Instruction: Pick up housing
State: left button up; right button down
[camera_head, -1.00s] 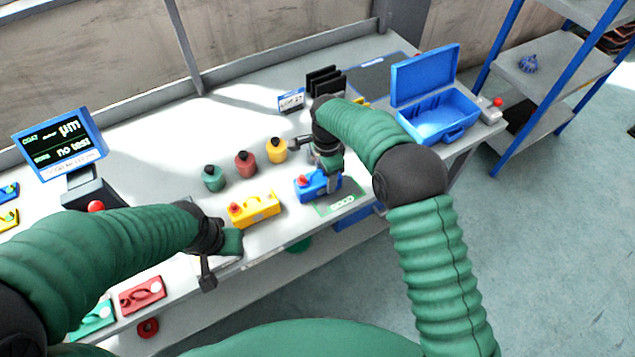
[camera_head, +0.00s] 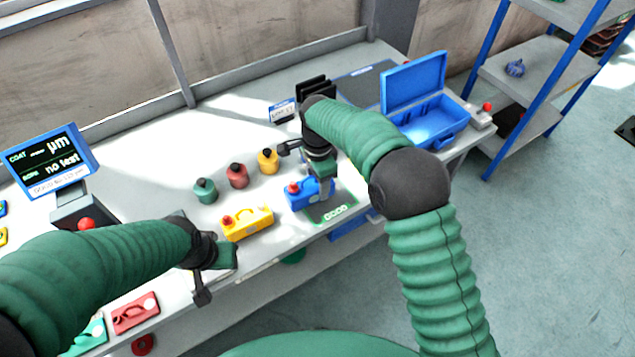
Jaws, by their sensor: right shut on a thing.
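A blue housing (camera_head: 300,197) with a red button is at the work table's front edge, at the left side of the dark GOOD mat (camera_head: 330,212). My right gripper (camera_head: 321,188) comes down over its right part and is shut on it. The gripper hides part of the housing, and I cannot tell how far it is off the table. A yellow housing (camera_head: 247,223) with a red button stands to its left. My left gripper (camera_head: 212,268) is at the table's front edge, below the yellow housing and apart from it; its fingertips do not show clearly.
Green (camera_head: 205,190), red (camera_head: 237,176) and yellow (camera_head: 268,161) bottle-like parts stand in a row behind the housings. An open blue case (camera_head: 425,115) is at the right end. A display (camera_head: 50,163) and a red part (camera_head: 135,314) are at left.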

pick_arm(q)
jog(key=shift+f+b, duration=0.55)
jog(key=shift+f, duration=0.05)
pick_arm(e)
jog(key=s+r, duration=0.1)
jog(key=s, duration=1.3)
jog(key=shift+s+a+r, duration=0.2)
jog(key=shift+s+a, duration=0.05)
jog(key=shift+s, duration=0.05)
pick_arm(q)
jog(key=shift+r, duration=0.1)
pick_arm(e)
jog(key=shift+w, duration=0.1)
